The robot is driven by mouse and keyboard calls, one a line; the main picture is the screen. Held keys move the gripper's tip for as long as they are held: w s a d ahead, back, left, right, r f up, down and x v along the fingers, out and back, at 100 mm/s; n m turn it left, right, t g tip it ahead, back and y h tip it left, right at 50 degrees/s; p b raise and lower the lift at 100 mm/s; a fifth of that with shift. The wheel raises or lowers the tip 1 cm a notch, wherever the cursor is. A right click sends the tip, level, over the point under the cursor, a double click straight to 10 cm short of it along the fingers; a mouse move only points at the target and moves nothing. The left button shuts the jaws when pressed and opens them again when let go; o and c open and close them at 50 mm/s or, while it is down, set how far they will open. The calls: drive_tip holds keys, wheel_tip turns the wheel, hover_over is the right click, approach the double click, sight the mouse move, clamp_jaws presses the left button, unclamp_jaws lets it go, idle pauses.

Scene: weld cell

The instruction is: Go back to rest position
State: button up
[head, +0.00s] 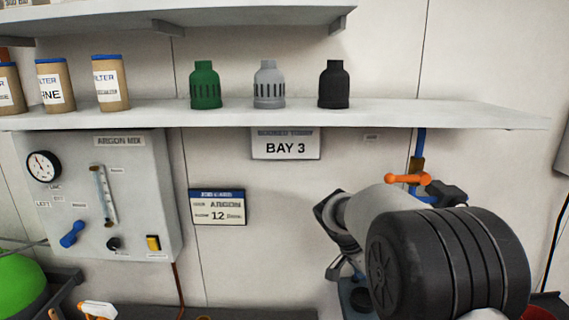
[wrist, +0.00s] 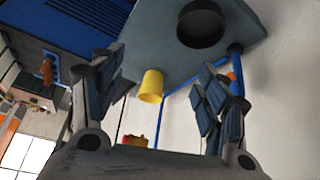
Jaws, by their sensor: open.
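My gripper (wrist: 160,70) shows in the wrist view with its two dark blue-grey fingers spread wide apart. It is open, and nothing is held between the fingers. In the head view my arm rises at the lower right in front of the wall, and its large black joint hides part of what is behind. The gripper's fingers cannot be made out clearly in the head view.
A shelf (head: 420,113) holds green (head: 205,85), grey (head: 269,85) and black (head: 334,85) caps and several filter cans. Below are an argon panel (head: 140,190) and an orange valve handle (head: 407,179) near my arm.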

drive_tip(key=s+a+r+n+y, duration=0.1)
drive_tip(key=s+r+n, duration=0.15)
drive_tip(key=s, duration=0.35)
drive_tip(key=s+a+r+n+t+y, duration=0.1)
drive_tip(key=s+r+n, duration=0.1)
drive_tip(key=s+r, duration=0.35)
drive_tip(key=s+a+r+n+y, duration=0.1)
drive_tip(key=s+r+n, duration=0.15)
drive_tip(key=s, duration=0.45)
drive_tip(key=s+a+f+n+t+y, duration=0.1)
drive_tip(key=s+a+n, duration=0.1)
drive_tip(key=s, duration=0.5)
drive_tip(key=s+a+f+n+y, duration=0.1)
drive_tip(key=s+a+f+n, duration=0.1)
drive_tip(key=s, duration=0.6)
drive_tip(key=a+n, duration=0.1)
drive_tip(key=n, duration=0.1)
drive_tip(key=shift+s+n+t+y, duration=0.15)
drive_tip(key=shift+n+t+y, duration=0.25)
drive_tip(key=shift+c, duration=0.5)
